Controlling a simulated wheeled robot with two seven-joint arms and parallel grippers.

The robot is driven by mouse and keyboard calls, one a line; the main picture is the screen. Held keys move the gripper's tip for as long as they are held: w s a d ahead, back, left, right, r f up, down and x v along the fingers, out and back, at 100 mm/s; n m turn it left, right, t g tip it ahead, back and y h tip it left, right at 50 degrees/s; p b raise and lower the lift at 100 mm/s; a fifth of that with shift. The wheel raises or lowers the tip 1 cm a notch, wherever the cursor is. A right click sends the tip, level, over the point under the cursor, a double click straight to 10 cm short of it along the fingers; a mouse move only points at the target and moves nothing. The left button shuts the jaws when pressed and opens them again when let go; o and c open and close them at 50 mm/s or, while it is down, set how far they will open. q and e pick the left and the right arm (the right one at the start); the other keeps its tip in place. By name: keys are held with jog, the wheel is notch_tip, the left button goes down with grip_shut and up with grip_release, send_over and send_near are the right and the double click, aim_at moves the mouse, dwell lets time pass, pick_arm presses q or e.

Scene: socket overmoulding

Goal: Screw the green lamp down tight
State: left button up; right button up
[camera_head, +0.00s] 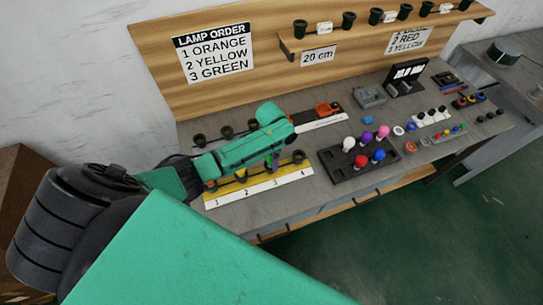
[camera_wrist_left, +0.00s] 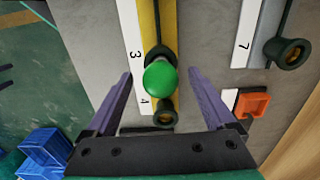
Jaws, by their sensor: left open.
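The green lamp (camera_wrist_left: 160,78) stands in the socket beside the number 3 on the yellow and white strip (camera_head: 259,186). In the left wrist view its round top faces the camera and hides most of its socket; how deep it sits I cannot tell. My left gripper (camera_wrist_left: 160,82) is open, with one purple finger on each side of the lamp and a visible gap on both sides. In the head view the left gripper (camera_head: 271,162) hangs over the strip, and its arm covers part of it. My right gripper is not in view.
The socket by number 4 (camera_wrist_left: 164,115) looks empty. An orange block (camera_wrist_left: 253,105) lies near the right finger. A black tray (camera_head: 336,178) with several coloured lamps stands right of the strip. A lamp order board (camera_head: 214,53) lists orange, yellow, green.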

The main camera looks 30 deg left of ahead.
pick_arm(q)
jog(key=shift+c, duration=0.2)
jog(key=c, duration=1.1)
jog(key=shift+w+m, duration=0.1)
jog(key=shift+m, duration=0.3)
jog(key=shift+c, duration=0.4)
jog(key=m, duration=0.4)
jog(key=shift+m, duration=0.4)
jog(key=o, duration=0.8)
jog(key=shift+m, duration=0.5)
jog(key=o, duration=0.4)
